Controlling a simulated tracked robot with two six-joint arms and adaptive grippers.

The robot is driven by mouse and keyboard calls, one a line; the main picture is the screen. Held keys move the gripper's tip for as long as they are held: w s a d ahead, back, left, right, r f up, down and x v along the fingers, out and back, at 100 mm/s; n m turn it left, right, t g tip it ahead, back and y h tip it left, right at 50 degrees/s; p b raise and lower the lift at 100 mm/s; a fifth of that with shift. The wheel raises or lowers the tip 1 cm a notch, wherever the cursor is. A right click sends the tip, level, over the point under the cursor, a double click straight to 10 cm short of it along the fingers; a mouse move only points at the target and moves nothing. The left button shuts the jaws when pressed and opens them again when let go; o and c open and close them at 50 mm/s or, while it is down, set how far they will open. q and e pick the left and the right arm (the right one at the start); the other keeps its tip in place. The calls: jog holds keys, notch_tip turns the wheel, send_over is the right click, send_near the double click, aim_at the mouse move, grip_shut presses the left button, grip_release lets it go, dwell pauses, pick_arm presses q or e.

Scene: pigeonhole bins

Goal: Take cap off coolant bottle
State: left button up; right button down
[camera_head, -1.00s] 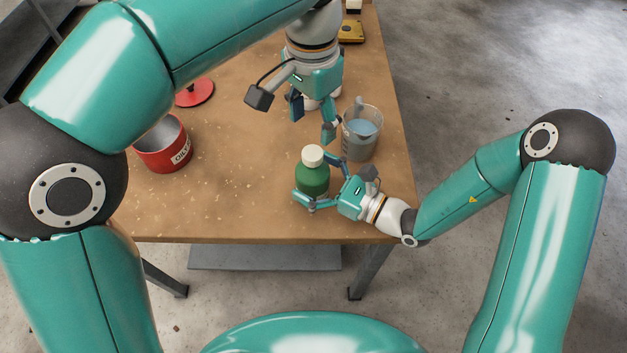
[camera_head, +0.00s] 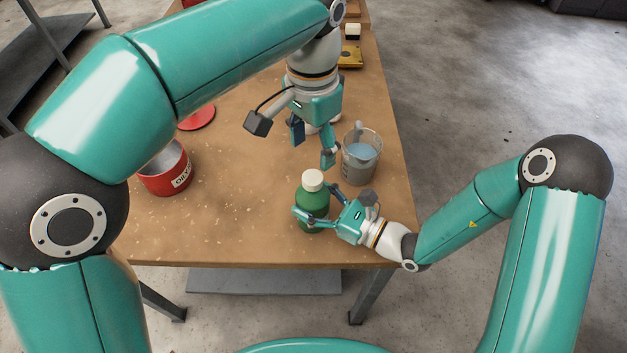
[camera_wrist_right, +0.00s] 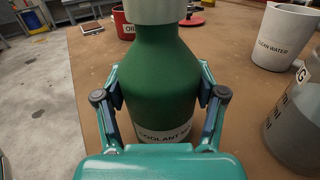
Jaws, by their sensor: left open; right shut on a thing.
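The green coolant bottle (camera_head: 312,203) with a white cap (camera_head: 313,179) stands upright near the table's front right. In the right wrist view the bottle (camera_wrist_right: 160,80) fills the middle, its label partly hidden, and the cap (camera_wrist_right: 150,10) is cut off by the top edge. My right gripper (camera_head: 317,203) is shut on the bottle's body, one finger on each side. My left gripper (camera_head: 313,147) is open and empty, pointing down a little behind the bottle and apart from the cap.
A clear beaker (camera_head: 361,162) stands just right of my left gripper. A red tin (camera_head: 166,178) stands at the left, with a red disc (camera_head: 197,118) behind it. The front left tabletop is clear.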

aim_at(312, 177)
pick_arm(q)
jog(key=m, duration=1.2)
jog(key=shift+m, duration=0.3)
jog(key=m, duration=1.3)
jog(key=shift+m, duration=0.3)
jog(key=shift+f, duration=4.05)
jog(key=shift+c, duration=0.3)
